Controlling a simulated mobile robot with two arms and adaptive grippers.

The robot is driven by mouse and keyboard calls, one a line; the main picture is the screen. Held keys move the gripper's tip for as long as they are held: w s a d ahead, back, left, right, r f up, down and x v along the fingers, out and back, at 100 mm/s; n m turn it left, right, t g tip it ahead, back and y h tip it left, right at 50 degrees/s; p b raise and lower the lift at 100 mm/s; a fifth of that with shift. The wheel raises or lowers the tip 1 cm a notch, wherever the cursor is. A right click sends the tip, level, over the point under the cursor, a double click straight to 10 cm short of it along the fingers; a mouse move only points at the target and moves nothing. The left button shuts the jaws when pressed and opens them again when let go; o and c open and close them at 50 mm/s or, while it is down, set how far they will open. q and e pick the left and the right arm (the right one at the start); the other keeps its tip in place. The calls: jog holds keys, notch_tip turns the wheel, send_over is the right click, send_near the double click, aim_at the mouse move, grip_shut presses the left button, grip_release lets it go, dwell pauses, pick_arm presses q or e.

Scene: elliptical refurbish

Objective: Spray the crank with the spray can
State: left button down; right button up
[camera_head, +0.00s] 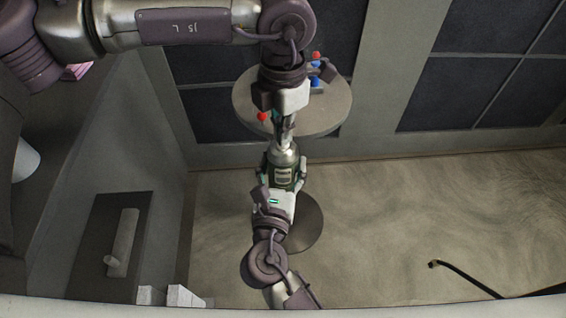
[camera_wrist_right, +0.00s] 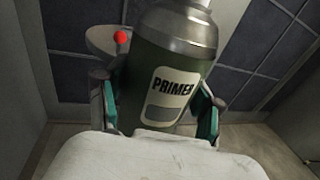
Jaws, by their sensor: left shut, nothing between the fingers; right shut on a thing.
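The spray can (camera_head: 284,178) is dark green with a silver top and stands roughly upright in my right gripper (camera_head: 284,168). In the right wrist view the can (camera_wrist_right: 174,55) shows a PRIMER label, with the fingers of my right gripper (camera_wrist_right: 160,110) shut on both sides of it. My left gripper (camera_head: 283,134) is shut and empty, its tips right at the can's top; whether they touch the nozzle is unclear. A blue part with a red knob (camera_head: 316,68), perhaps the crank, is on the round table, partly hidden behind my left gripper.
The round grey table (camera_head: 337,112) stands beyond the can against the panelled wall. A red ball (camera_head: 262,117) shows at its near left edge, also in the right wrist view (camera_wrist_right: 121,37). A counter is on the left. Open floor (camera_head: 400,220) lies to the right.

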pick_arm(q)
jog(key=shift+r, duration=2.5)
notch_tip(320, 180, up, 12)
